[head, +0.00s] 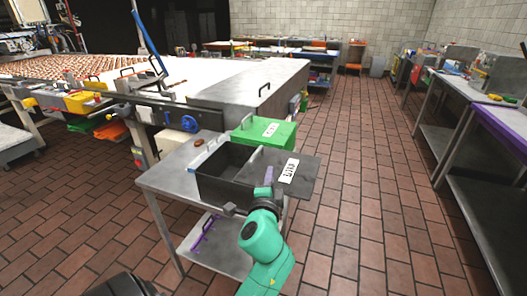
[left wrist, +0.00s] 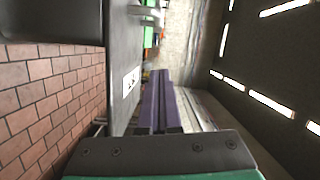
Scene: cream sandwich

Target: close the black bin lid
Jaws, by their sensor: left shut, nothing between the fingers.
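The black bin (head: 222,188) stands on a metal side table, its top open and its dark inside showing. Its black lid (head: 306,171) is swung open and lies out flat to the right of the bin, with a white label on it. The lid with its label also shows in the left wrist view (left wrist: 118,52). My left gripper (head: 268,174) is at the lid's near left part, close to the bin's right side. Its purple fingers (left wrist: 158,88) are together with nothing between them. I cannot tell whether they touch the lid. My right gripper is not in view.
A green bin (head: 266,132) stands just behind the black one. A small brown item (head: 199,142) lies on the metal table (head: 165,180) at the left. A conveyor machine stands behind at the left. The tiled floor to the right is clear up to the workbenches (head: 490,115).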

